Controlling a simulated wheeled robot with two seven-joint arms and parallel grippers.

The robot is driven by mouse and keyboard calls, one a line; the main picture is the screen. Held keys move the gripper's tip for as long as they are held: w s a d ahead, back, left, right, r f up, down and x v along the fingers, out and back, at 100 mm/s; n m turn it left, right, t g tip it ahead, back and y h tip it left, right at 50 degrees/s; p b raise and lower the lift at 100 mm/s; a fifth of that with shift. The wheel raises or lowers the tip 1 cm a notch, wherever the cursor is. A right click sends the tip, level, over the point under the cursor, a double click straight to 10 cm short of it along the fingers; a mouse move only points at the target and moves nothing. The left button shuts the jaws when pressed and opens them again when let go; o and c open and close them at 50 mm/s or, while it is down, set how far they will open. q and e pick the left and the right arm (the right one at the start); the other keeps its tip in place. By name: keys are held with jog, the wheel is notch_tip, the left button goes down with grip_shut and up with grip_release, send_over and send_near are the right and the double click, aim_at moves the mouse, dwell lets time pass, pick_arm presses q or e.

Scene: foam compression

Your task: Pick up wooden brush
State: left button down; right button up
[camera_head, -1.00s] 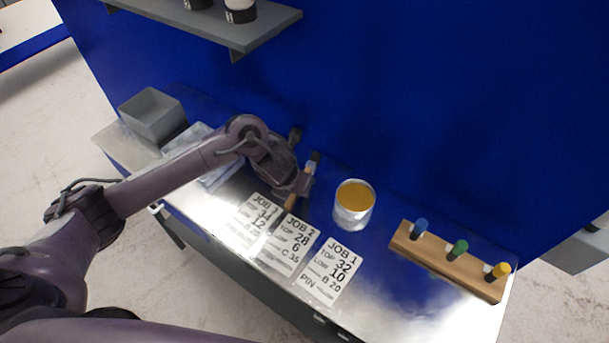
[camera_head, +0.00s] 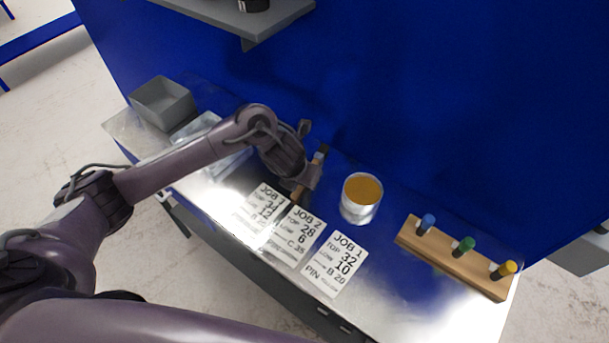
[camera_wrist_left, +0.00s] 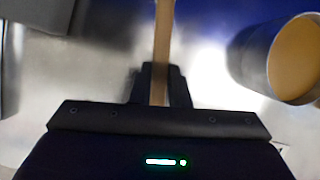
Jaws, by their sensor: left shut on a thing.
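The wooden brush (camera_head: 297,193) shows beside the fingers of my left gripper (camera_head: 312,172) in the head view, mostly hidden by the gripper. In the left wrist view its light wooden handle (camera_wrist_left: 163,45) runs up the picture from between the two fingers. My left gripper (camera_wrist_left: 160,85) is shut on the handle. Whether the brush touches the table cannot be told. My right gripper is not in view.
Job cards (camera_head: 334,266) lie in front. A wooden rack (camera_head: 450,262) with coloured pegs is at right, a grey bin (camera_head: 163,108) at far left. A shelf (camera_head: 262,27) hangs above.

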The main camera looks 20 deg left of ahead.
pick_arm(q)
jog(key=shift+s+r, duration=0.1)
jog(key=shift+r, duration=0.1)
notch_tip(320, 180, up, 6)
jog(key=shift+r, duration=0.2)
jog(key=s+a+b, duration=0.1)
jog(key=s+a, duration=0.2)
jog(key=s, duration=0.6)
jog(key=s+a+b, duration=0.1)
jog(key=s+a, duration=0.2)
jog(key=s, duration=0.6)
jog(key=shift+s+a, duration=0.25)
jog(key=shift+a, duration=0.15)
dwell(0.4)
dwell(0.6)
